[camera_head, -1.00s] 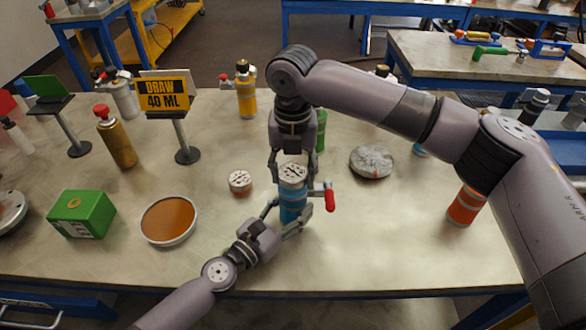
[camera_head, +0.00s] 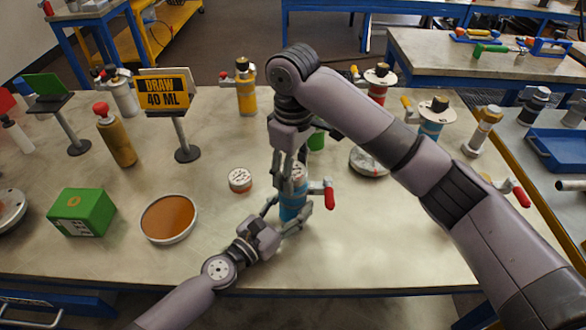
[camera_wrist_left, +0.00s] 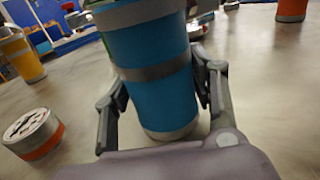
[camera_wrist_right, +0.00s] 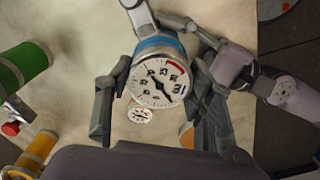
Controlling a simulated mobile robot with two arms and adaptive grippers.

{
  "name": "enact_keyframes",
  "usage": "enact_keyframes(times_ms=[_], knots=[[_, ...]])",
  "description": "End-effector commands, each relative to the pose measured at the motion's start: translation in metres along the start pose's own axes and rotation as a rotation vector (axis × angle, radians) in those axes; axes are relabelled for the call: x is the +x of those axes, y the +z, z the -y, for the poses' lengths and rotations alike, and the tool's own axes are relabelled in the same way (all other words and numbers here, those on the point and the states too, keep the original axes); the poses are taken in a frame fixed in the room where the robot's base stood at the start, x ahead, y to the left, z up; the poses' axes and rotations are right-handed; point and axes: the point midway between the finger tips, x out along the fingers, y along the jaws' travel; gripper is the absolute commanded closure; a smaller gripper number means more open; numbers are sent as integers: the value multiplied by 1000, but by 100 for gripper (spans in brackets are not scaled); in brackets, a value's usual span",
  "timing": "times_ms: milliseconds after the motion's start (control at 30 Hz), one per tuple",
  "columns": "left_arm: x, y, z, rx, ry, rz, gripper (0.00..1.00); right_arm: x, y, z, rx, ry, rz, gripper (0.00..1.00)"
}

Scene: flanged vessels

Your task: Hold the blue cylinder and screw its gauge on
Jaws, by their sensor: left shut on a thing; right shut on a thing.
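The blue cylinder (camera_head: 291,209) stands upright on the table, with a grey band around it in the left wrist view (camera_wrist_left: 160,98). My left gripper (camera_head: 287,214) is shut around its lower body. A red-handled lever (camera_head: 329,196) sticks out to its right. A white-faced gauge (camera_wrist_right: 160,82) sits on top of the cylinder, its dial facing up with a red sector. My right gripper (camera_head: 290,170) comes from above and is shut on the gauge, one finger on each side. In the head view its fingers partly hide the gauge (camera_head: 299,171). The thread is hidden.
A second gauge with an orange side (camera_head: 240,181) lies left of the cylinder. A brown-filled dish (camera_head: 169,218), a green box (camera_head: 82,212) and a sign (camera_head: 163,92) stand further left. Several other vessels stand behind. The front right of the table is clear.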

Motion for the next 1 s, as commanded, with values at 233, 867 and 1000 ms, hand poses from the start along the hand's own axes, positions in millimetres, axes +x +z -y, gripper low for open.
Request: enact_keyframes(times_ms=[233,867,1000], knots=[[0,0,0,1,0,0,100,-1,0,0,588,-1,-2,82],[0,0,0,1,-1,-1,100,0,-1,0,2035,-3,-6,82],[0,0,0,1,-1,-1,100,0,-1,-1,2341,-3,-7,82]])
